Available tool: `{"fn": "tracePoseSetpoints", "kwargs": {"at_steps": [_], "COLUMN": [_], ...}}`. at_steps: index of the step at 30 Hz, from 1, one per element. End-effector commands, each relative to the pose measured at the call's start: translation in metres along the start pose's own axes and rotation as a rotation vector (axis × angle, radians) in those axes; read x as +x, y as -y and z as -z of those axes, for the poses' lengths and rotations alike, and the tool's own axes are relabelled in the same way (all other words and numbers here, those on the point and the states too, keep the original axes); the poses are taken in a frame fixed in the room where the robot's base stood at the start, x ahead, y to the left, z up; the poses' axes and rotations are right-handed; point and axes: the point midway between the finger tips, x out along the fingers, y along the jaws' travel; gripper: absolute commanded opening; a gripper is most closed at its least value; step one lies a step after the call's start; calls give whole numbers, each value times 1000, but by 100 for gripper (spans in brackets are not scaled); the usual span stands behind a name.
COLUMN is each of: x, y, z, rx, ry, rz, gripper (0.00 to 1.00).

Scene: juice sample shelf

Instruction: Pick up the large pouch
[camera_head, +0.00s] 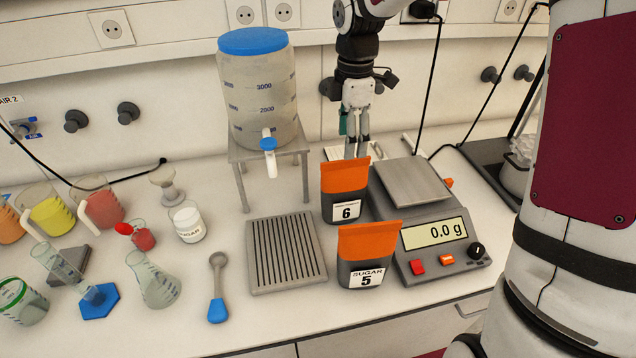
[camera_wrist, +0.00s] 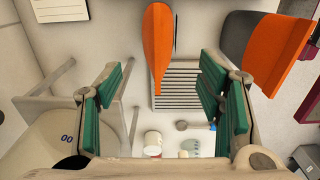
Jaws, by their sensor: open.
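Two dark pouches with orange tops stand upright on the bench. Pouch 6 (camera_head: 345,185) is at the back, and the "SUGAR" pouch 5 (camera_head: 362,270) is nearer the front. I cannot tell surely which is the large one. My gripper (camera_head: 356,148) points down behind pouch 6, its tips partly hidden. In the wrist view my gripper (camera_wrist: 165,95) is open and empty, with green finger pads. Pouch 6 (camera_wrist: 158,45) appears ahead, in line with the gap between the fingers. Pouch 5 (camera_wrist: 265,48) is off to the right.
A scale (camera_head: 433,235) reading 0.0 g stands right of the pouches. A dispenser (camera_head: 258,95) on a metal stand (camera_head: 238,155) stands left of my gripper. A grooved tray (camera_head: 286,253) and a blue spoon (camera_head: 218,290) lie left of the pouches. Glassware crowds the left.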

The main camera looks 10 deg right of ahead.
Motion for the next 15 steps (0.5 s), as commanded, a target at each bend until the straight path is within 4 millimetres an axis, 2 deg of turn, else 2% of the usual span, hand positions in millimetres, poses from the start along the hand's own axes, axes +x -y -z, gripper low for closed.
{"fn": "tracePoseSetpoints", "kwargs": {"at_steps": [5,9,15], "x": [22,49,78], "y": [0,0,0], "z": [0,0,0], "rx": [-9,-8,-7], "ry": [-3,-3,-2], "rz": [5,6,5], "gripper": [61,61,61]}}
